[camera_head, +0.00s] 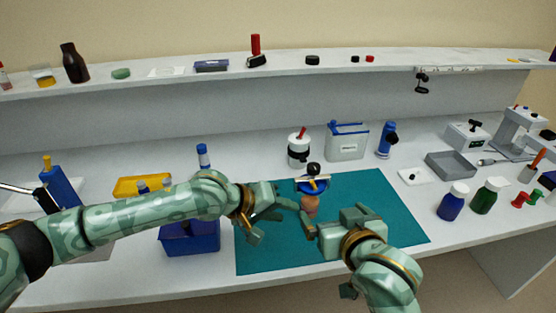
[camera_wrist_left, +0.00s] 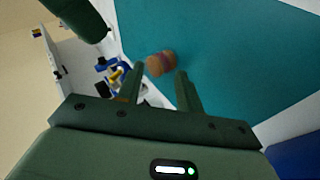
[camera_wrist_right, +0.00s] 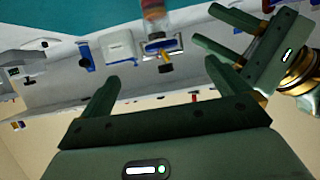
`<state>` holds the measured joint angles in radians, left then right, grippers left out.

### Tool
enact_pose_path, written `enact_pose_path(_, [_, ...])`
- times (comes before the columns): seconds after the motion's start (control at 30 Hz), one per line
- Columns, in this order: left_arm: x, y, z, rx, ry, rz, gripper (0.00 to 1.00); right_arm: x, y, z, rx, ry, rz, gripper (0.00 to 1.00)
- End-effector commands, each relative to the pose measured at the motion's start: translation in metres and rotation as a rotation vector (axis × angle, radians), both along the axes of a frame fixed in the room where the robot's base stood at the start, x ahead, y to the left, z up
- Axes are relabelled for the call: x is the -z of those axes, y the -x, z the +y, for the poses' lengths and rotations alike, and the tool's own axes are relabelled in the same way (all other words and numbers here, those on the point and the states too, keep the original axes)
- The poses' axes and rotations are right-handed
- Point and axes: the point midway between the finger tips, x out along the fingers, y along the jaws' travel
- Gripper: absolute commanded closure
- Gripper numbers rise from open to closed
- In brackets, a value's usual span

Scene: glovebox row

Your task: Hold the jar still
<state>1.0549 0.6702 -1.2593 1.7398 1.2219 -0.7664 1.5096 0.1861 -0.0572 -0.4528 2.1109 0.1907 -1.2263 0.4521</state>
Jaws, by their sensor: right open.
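A small reddish-brown jar (camera_head: 310,205) stands on the teal mat (camera_head: 375,190) between my two grippers. In the left wrist view the jar (camera_wrist_left: 160,63) is just beyond the fingertips, near the line between them. In the right wrist view only part of the jar (camera_wrist_right: 153,9) shows at the top edge. My left gripper (camera_head: 278,217) is left of the jar, fingers apart and empty. My right gripper (camera_head: 333,215) is right of the jar, open and empty; its wrist view shows the fingers wide apart. I see no finger clearly touching the jar.
A blue device with a black knob (camera_head: 313,170) stands right behind the jar. A white container (camera_head: 298,150) and a pale box with a blue lid (camera_head: 347,142) are further back. A blue bin (camera_head: 190,240) is left of the mat. The mat's right part is clear.

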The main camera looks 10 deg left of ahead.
Motion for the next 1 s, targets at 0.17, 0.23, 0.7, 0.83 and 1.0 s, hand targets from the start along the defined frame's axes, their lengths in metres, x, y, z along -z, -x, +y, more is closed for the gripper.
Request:
enact_pose_path(0.17, [-0.063,-0.05,0.021,0.107,-0.138,0.008,0.64,0.0,0.0,0.0,0.0,0.0,0.0,0.0])
enact_pose_path(0.23, [-0.082,-0.052,0.02,0.19,-0.149,0.012,0.64,0.0,0.0,0.0,0.0,0.0,0.0,0.0])
enact_pose_path(0.7, [-0.113,-0.048,0.013,0.363,-0.147,0.004,0.64,0.014,-0.034,0.012,-0.001,0.002,0.0,0.0])
enact_pose_path(0.83, [-0.113,-0.048,0.013,0.362,-0.147,0.004,0.64,0.027,-0.062,0.021,-0.001,0.002,0.001,0.0])
enact_pose_path(1.0, [-0.113,-0.048,0.013,0.361,-0.147,0.005,0.64,0.042,-0.097,0.032,-0.001,0.002,0.001,0.0])
